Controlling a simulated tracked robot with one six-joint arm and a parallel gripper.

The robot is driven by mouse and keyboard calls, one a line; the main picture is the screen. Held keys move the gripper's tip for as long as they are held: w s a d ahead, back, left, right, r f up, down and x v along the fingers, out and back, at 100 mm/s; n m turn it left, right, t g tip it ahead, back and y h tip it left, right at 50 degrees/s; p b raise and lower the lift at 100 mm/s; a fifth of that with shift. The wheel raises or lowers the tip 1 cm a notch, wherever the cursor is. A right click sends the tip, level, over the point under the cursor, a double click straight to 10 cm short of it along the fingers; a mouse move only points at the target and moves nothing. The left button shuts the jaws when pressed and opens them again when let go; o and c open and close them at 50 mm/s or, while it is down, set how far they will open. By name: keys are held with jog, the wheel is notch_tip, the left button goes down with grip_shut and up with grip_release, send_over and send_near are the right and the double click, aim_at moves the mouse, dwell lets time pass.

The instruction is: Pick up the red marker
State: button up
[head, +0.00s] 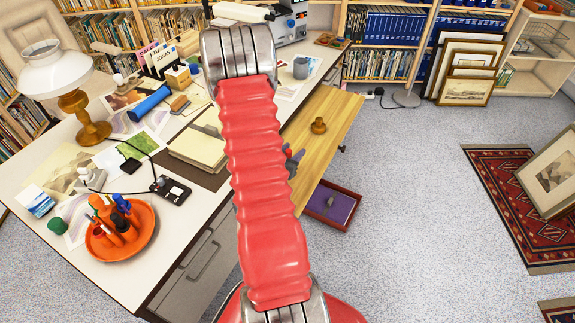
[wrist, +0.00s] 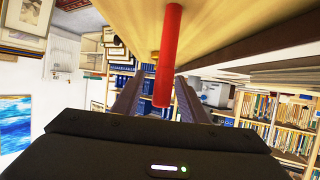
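The red marker (wrist: 168,55) shows in the wrist view as a long red cylinder running from the top edge down to the middle, against the underside-up view of a pale wooden board. Its near end lies between the two dark fingers of my gripper (wrist: 159,80). The fingers are apart, with a gap visible on each side of the marker, so I see no grip on it. In the head view my red-sleeved arm covers the middle, and the gripper and marker cannot be made out clearly.
A wooden pull-out board (head: 335,120) holds a brown knob-like object (head: 318,126). The white desk (head: 30,185) carries a lamp (head: 75,100), an orange tray (head: 105,245) of pens, papers and books.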

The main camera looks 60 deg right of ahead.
jog(key=shift+x, duration=0.75)
jog(key=shift+c, duration=0.4)
grip_shut()
